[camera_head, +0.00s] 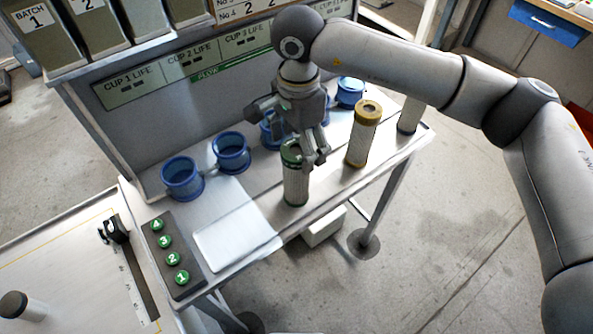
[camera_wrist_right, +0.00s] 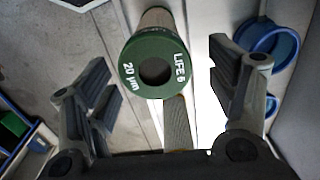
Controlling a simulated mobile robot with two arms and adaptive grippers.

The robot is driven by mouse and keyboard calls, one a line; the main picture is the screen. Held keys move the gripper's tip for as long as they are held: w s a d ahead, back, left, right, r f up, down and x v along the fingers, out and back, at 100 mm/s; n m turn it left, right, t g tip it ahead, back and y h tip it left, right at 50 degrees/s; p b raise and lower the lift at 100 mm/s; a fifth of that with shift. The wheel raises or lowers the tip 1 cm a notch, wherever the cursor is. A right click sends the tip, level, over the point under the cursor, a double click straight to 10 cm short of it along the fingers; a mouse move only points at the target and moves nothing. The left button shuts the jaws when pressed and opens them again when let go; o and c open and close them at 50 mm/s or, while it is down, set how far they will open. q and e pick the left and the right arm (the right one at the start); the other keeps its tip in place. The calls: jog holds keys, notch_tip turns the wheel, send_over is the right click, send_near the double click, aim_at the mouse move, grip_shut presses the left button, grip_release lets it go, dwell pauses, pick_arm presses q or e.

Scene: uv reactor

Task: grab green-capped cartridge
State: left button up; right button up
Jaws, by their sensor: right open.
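The green-capped cartridge (camera_head: 296,188) stands upright near the front edge of the grey bench, with a pale mesh body. In the right wrist view its green cap (camera_wrist_right: 153,84) faces the camera, with a dark centre hole and the white text "LIFE 5" and "20 µm". My right gripper (camera_head: 313,160) is over the cap and hides part of it. In the wrist view the right gripper (camera_wrist_right: 160,85) has its fingers spread, one on each side of the cap, with gaps between. It holds nothing. My left gripper does not show.
A brown-capped cartridge (camera_head: 363,135) stands close to the right, with another pale cylinder (camera_head: 409,114) beyond it. Several blue cups, including one at left (camera_head: 182,179), line the back panel. A green-button panel (camera_head: 171,258) and a pale plate (camera_head: 238,238) lie left.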

aim_at(296, 175)
jog(key=f+p, duration=0.1)
jog(key=f, duration=0.2)
jog(key=f+p, duration=0.1)
jog(key=shift+s+a+f+p, duration=0.15)
jog(key=shift+s+f+p, duration=0.15)
jog(key=shift+s+f, duration=0.05)
jog(key=shift+f, duration=0.35)
jog(key=shift+c, duration=0.4)
jog(key=c, duration=1.1)
jog(key=shift+w+r, duration=0.1)
